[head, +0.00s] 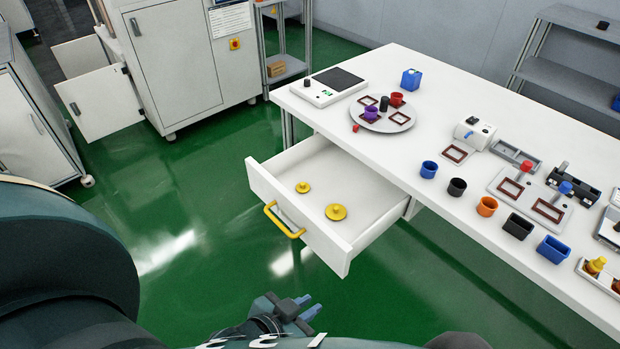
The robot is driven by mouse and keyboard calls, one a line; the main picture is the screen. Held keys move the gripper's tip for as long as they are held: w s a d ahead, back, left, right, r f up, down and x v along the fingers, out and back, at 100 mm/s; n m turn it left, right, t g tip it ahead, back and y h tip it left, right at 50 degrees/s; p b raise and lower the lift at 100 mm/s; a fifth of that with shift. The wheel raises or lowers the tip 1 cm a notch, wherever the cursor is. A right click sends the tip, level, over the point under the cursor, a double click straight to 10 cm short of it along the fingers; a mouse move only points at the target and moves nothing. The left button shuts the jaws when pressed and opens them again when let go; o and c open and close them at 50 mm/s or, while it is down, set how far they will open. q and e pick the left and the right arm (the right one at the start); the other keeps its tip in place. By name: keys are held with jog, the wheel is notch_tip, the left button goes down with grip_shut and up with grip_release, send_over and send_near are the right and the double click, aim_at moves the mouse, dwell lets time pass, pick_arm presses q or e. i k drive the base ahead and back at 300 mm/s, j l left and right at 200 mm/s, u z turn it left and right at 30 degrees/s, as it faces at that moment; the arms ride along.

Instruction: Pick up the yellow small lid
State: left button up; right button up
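A larger yellow lid (336,212) lies in the same drawer, nearer and to the right. Both have a small knob on top. My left gripper (308,306) is low in the picture, in front of the drawer and apart from it. Its two bluish fingertips stand apart with nothing between them. My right gripper is not in view.
The drawer's yellow handle (284,221) faces my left gripper. The white table (400,146) above holds a round tray (369,123), a blue cup (429,169), an orange cup (487,206) and other small parts. Green floor is clear left of the drawer.

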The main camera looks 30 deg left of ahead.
aim_at(304, 187)
jog(key=j+z, duration=0.35)
jog(key=j, duration=0.25)
jog(key=j+z, duration=0.4)
jog(key=j, duration=0.25)
jog(key=k+j+z, duration=0.15)
jog(key=j+z, duration=0.2)
jog(key=j, duration=0.25)
jog(key=z, duration=0.1)
